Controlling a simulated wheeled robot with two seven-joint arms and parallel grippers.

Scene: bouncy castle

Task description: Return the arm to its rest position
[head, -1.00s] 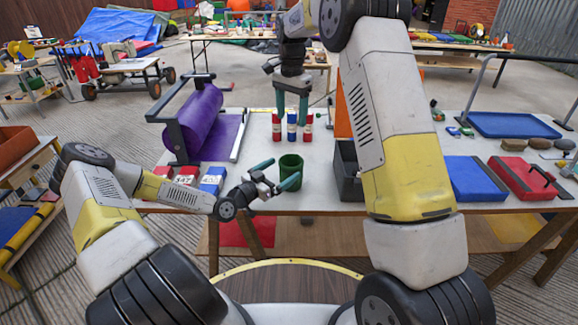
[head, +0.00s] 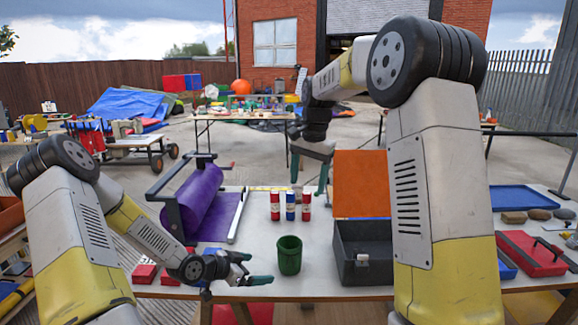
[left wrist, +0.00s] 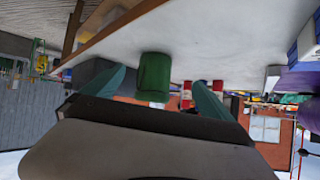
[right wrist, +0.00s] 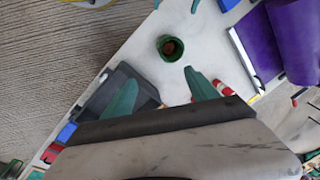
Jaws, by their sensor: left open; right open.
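My left gripper (head: 258,270) is open and empty at the table's front edge, to the left of and a little below the green cup (head: 289,255). The cup stands upright on the table, apart from the fingers; in the left wrist view the cup (left wrist: 154,75) shows beyond and between the open fingers. My right gripper (head: 309,178) is open and empty, pointing down in the air above and slightly right of the bottles. Two red bottles (head: 275,206) (head: 306,206) and a blue bottle (head: 291,206) stand upright in a row. The right wrist view shows the cup (right wrist: 171,47) from above.
A purple roll (head: 198,200) in a dark frame is at the left of the table (head: 255,225). A black box (head: 362,243) with a raised orange lid (head: 361,184) is right of the cup. A red case (head: 531,254) and blue tray (head: 520,198) lie farther right.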

